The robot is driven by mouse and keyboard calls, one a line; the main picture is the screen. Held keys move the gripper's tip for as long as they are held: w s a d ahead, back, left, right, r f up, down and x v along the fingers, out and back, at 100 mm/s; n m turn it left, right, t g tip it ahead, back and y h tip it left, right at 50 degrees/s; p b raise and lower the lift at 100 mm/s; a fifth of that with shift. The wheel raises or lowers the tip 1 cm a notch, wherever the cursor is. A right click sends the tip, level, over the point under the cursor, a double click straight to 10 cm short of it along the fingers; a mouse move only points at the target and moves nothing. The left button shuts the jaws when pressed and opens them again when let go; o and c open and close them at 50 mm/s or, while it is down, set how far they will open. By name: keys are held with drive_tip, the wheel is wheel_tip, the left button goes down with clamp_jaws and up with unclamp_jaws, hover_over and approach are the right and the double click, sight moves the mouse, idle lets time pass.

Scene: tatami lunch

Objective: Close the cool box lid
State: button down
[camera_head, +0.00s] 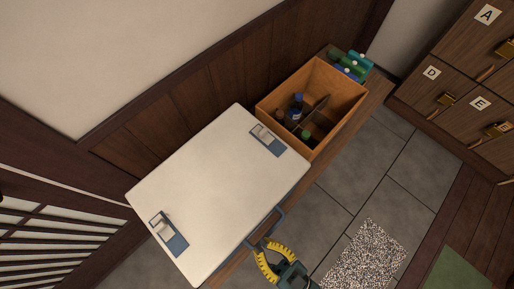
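The cool box shows as a broad white lid (215,190) seen from above. It has a grey-blue latch or hinge fitting (268,140) near the upper right edge and another (168,233) near the lower left. The lid hides the inside of the box, and I cannot tell whether it is fully down. A blue-grey handle (266,229) sticks out at its lower right side. My gripper (261,249), with yellow finger pads, is just below this handle. Its fingers look apart with nothing between them; I cannot tell whether they touch the box.
An open wooden crate (345,93) with bottles stands beyond the lid's upper right end, with green items (354,65) behind it. A panelled wall (180,100) runs along the upper left. Wooden lockers (450,75) stand at right. A speckled mat (365,256) lies on open tiled floor.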

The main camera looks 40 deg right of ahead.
drive_tip(key=f+b, duration=0.3)
drive_tip(key=shift+s+d+f+t, duration=0.1)
drive_tip(key=shift+s+f+t, duration=0.2)
drive_tip(key=shift+t, duration=0.1)
drive_tip(key=shift+f, duration=0.1)
idle(0.4)
